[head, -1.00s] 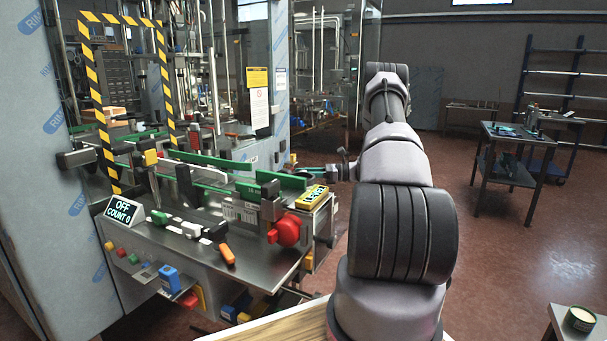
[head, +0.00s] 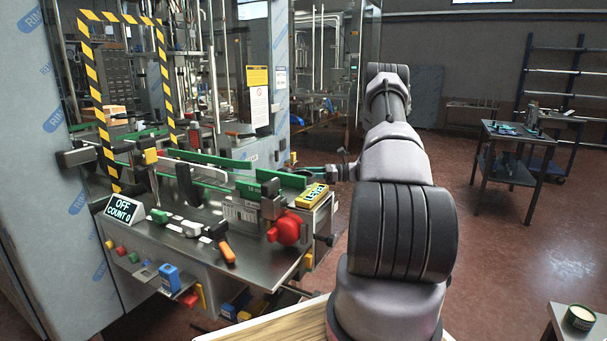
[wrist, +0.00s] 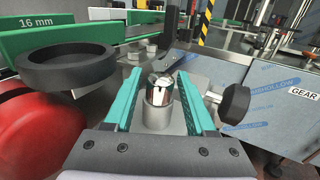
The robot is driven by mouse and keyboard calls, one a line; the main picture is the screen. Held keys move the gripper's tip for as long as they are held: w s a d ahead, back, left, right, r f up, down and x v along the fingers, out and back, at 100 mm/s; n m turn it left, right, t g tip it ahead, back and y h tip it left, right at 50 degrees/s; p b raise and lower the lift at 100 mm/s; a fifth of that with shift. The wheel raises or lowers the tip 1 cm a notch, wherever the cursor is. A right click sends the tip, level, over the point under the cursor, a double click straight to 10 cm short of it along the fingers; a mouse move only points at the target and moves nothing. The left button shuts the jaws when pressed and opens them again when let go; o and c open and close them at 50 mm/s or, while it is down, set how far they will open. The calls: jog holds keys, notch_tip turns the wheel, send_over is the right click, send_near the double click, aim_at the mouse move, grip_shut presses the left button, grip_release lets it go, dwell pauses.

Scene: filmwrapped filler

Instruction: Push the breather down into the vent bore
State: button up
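In the wrist view, my gripper (wrist: 158,74) has two teal fingers standing apart, with a gap on each side of the breather. The breather (wrist: 161,86), a small part with a whitish top and reddish-dark sides, stands at the mouth of a grey metal cylinder (wrist: 157,114), which looks like the vent bore. How deep the breather sits in it cannot be told. In the head view, my gripper (head: 326,171) is small and partly hidden by my arm, beyond the bench's right side; breather and bore cannot be made out there.
A black ring (wrist: 67,68) and a red round part (wrist: 38,125) lie left of the fingers; a black knob (wrist: 235,104) is close on the right. Green rails (head: 208,159) and a red handwheel (head: 287,229) crowd the bench. Open floor (head: 490,250) lies to the right.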

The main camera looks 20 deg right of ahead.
jog(key=shift+o, duration=0.4)
jog(key=v, duration=1.1)
jog(key=s+a+r+n+g+h, duration=0.3)
jog(key=s+a+r+n+h, duration=0.15)
jog(key=a+r, duration=0.55)
jog(key=s+a+r+n+g+h, duration=0.3)
jog(key=s+a+r+n+g, duration=0.15)
jog(key=a+r, duration=0.55)
jog(key=s+a+r+n+t+h, duration=0.2)
jog(key=s+r+n, duration=0.1)
jog(key=s, duration=0.4)
jog(key=s+a+r+n+t+h, duration=0.2)
jog(key=s+a+r+n, duration=0.1)
jog(key=s, duration=0.5)
jog(key=s+a+r+n+t+h, duration=0.3)
jog(key=s, duration=0.5)
jog(key=shift+a+n, duration=0.25)
jog(key=shift+n, duration=0.15)
